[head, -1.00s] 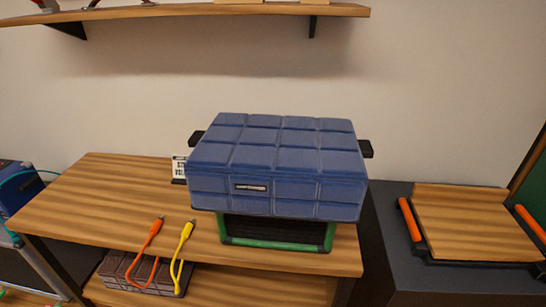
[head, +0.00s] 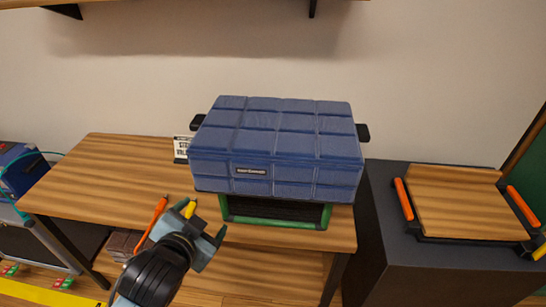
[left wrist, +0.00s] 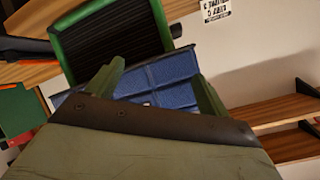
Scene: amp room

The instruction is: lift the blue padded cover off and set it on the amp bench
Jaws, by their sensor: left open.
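The blue padded cover (head: 275,145) sits over the top of the green-framed amp (head: 275,222) on a wooden bench (head: 100,180). It has a dark label on its front and a black handle on each side, left (head: 197,122) and right (head: 362,132). My left gripper (head: 201,218) is open and empty, in front of and below the cover's left front corner. In the left wrist view the cover (left wrist: 165,82) shows beyond the open fingers (left wrist: 160,88), with the amp's frame (left wrist: 70,45) above it. My right gripper is not in view.
An orange cable (head: 158,212) and a yellow cable (head: 190,209) hang at the bench's front edge by my gripper. A dark stand (head: 430,262) at right holds a wooden tray (head: 460,205) with orange handles. The bench's left part is clear. A shelf hangs above.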

